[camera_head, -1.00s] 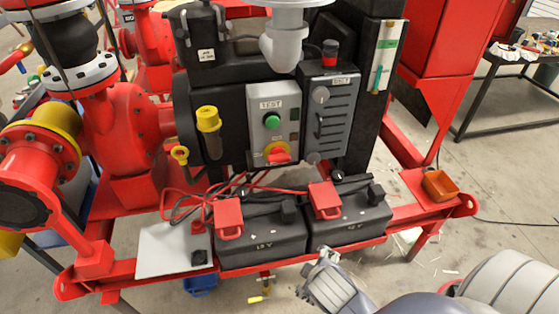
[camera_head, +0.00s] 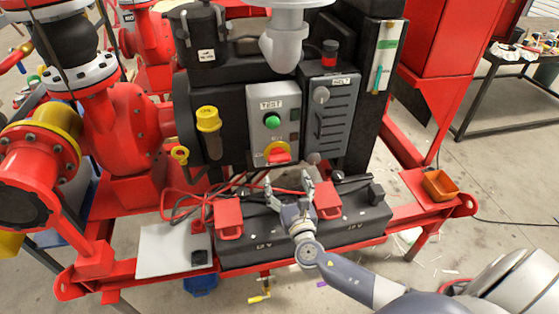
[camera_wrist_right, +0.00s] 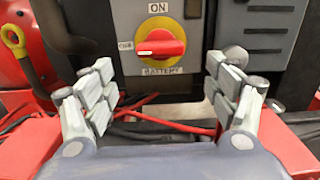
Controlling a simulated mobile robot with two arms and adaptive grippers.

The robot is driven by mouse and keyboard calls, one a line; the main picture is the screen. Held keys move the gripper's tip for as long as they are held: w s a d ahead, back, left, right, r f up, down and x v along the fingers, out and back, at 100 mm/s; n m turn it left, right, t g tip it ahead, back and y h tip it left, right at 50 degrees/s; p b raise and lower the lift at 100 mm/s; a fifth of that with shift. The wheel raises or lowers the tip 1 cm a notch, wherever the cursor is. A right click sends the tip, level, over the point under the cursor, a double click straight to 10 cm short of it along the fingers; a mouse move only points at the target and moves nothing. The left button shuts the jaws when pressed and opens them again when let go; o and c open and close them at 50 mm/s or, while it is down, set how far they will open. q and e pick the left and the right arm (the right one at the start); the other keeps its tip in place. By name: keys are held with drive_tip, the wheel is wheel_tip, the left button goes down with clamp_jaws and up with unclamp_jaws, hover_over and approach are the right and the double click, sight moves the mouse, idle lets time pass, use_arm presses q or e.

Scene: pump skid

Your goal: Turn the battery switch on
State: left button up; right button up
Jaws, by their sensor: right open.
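The battery switch is a red rotary handle on a yellow disc (camera_head: 277,153), low on the grey panel under the green TEST button. In the right wrist view the red handle (camera_wrist_right: 161,47) lies horizontal, its white mark pointing left to a side label. "ON" is printed above the disc and "BATTERY" below. My right gripper (camera_head: 288,183) is open and empty, below and in front of the switch, over the batteries. In the right wrist view its fingers (camera_wrist_right: 166,92) stand wide apart on either side below the handle, not touching it. My left gripper is not in view.
Two black batteries with red terminal covers (camera_head: 229,216) sit under the panel, with red and black cables (camera_head: 180,200) behind them. A grey box with a knob (camera_head: 330,115) adjoins the switch panel on the right. A yellow-capped dipstick (camera_head: 208,119) is left of it.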

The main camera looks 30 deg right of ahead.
sight(279, 161)
drive_tip(key=x, duration=0.9)
drive_tip(key=shift+w+d+p, duration=0.15)
drive_tip(key=shift+w+p, duration=0.15)
drive_tip(key=shift+w, duration=0.05)
drive_tip(key=shift+c, duration=0.2)
drive_tip(key=c, duration=1)
